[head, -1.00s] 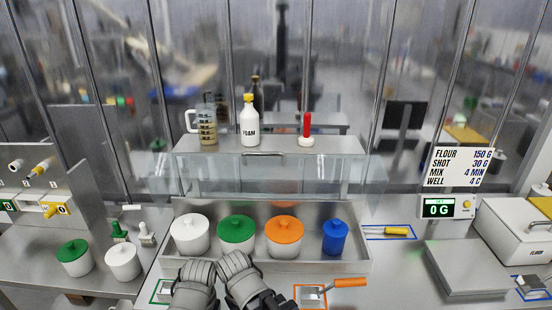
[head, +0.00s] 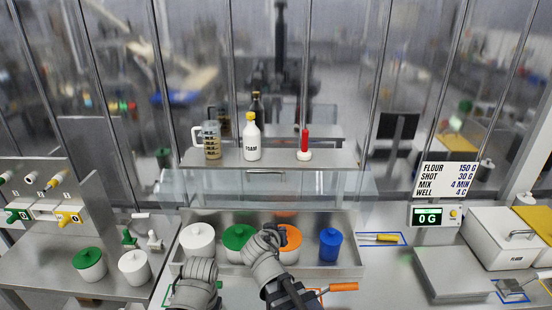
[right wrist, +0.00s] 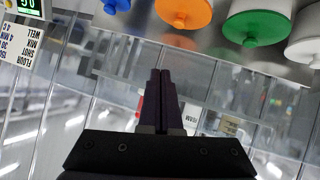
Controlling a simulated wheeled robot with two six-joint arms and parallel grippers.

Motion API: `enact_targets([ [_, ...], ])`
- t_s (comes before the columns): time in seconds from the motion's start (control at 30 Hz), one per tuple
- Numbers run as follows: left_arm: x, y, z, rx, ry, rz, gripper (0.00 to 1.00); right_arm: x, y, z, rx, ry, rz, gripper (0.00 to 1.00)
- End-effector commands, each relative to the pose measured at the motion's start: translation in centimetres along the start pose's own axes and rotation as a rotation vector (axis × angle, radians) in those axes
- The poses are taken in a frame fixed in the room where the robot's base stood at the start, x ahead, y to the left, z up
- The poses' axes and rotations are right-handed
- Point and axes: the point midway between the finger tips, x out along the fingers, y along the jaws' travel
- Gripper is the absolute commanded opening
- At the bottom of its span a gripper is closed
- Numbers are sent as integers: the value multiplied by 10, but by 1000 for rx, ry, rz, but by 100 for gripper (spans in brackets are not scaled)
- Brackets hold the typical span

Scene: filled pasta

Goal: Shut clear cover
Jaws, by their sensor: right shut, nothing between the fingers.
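The clear cover (head: 335,187) is a see-through panel below the front edge of the steel shelf. It stands raised behind the tray (head: 352,270) of lidded jars, with a grey handle (head: 265,170) at its top edge. My right gripper (head: 268,234) is shut and empty, in front of the orange-lidded jar (head: 291,243) and partly hiding it. In the right wrist view its closed fingers (right wrist: 160,85) point towards the clear panel and shelf. My left gripper (head: 198,268) is low in front of the white jar (head: 198,240); its fingers are not clear.
Green-lidded (head: 239,240) and blue (head: 330,245) jars also sit in the tray. An orange-handled tool (head: 343,287) lies in front.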

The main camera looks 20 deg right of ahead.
Motion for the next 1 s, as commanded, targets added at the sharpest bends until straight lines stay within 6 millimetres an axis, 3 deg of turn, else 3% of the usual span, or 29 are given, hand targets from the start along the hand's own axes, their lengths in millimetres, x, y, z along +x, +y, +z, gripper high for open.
enact_targets([
  [0.03,-24,-2,2,-1,0,0,50,-7,11,-42,41,91,-1,0],
  [0.1,-41,-4,3,-2,-1,1,50,-14,18,-88,92,226,-28,0],
  [0.2,-58,-5,4,-3,-1,1,50,-26,20,-138,137,375,-92,0],
  [0.3,-68,-6,4,-3,-1,1,50,-35,18,-165,155,458,-154,0],
  [0.43,-72,-7,5,-4,-1,1,50,-40,14,-178,162,503,-200,0],
  [0.67,-70,-6,4,-4,-1,1,50,-39,12,-180,163,511,-210,0],
  [1.0,-68,-6,4,-4,-1,1,50,-10,7,-196,164,509,-207,0],
])
